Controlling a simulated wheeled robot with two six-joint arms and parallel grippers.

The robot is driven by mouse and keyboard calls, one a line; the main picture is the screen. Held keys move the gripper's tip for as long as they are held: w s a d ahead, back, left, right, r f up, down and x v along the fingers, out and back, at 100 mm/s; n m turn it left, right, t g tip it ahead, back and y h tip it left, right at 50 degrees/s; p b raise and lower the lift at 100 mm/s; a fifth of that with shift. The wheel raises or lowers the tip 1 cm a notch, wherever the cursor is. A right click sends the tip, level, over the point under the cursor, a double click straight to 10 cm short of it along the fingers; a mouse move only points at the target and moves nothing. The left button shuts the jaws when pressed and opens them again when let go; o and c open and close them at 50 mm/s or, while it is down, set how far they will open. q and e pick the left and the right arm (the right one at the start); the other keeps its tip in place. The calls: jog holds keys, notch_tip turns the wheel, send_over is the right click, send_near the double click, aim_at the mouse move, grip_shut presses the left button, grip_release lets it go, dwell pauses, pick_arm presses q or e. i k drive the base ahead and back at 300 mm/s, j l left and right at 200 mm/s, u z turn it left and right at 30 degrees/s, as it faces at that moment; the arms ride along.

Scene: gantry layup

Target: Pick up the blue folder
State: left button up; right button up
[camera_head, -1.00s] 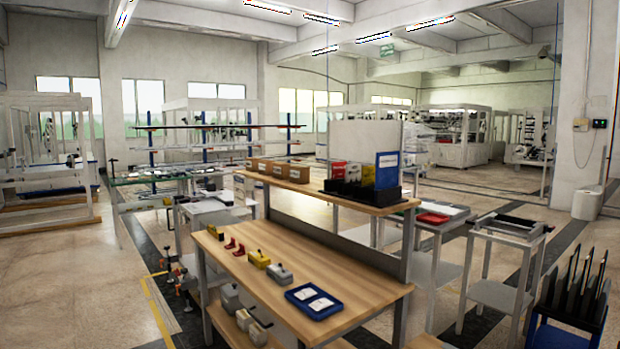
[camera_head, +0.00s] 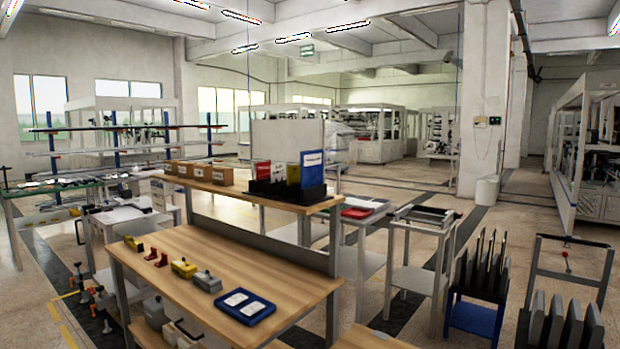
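The blue folder (camera_head: 312,169) stands upright with a white label at the right end of a black organizer (camera_head: 272,190). The organizer sits at the right end of the upper shelf (camera_head: 225,184) above the wooden workbench. A yellow folder (camera_head: 293,172) stands left of it, then a white one (camera_head: 279,171) and a red one (camera_head: 262,170). The lower part of the blue folder is hidden by the organizer. Neither of my grippers shows in this view.
The workbench top (camera_head: 210,256) holds a blue tray (camera_head: 244,306) and several small red, yellow and grey tools. Grey side tables (camera_head: 424,215) stand right of the bench. A blue rack with dark panels (camera_head: 475,318) and a cart (camera_head: 570,275) are at the right. Floor is open behind these.

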aim_at(311, 161)
jog(key=i+j, duration=0.2)
jog(key=j, duration=0.15)
jog(key=i+j, duration=0.2)
jog(key=j, duration=0.15)
jog(key=i+j+z, duration=0.1)
jog(key=j, duration=0.25)
jog(key=i+j, duration=0.25)
jog(key=j, duration=0.15)
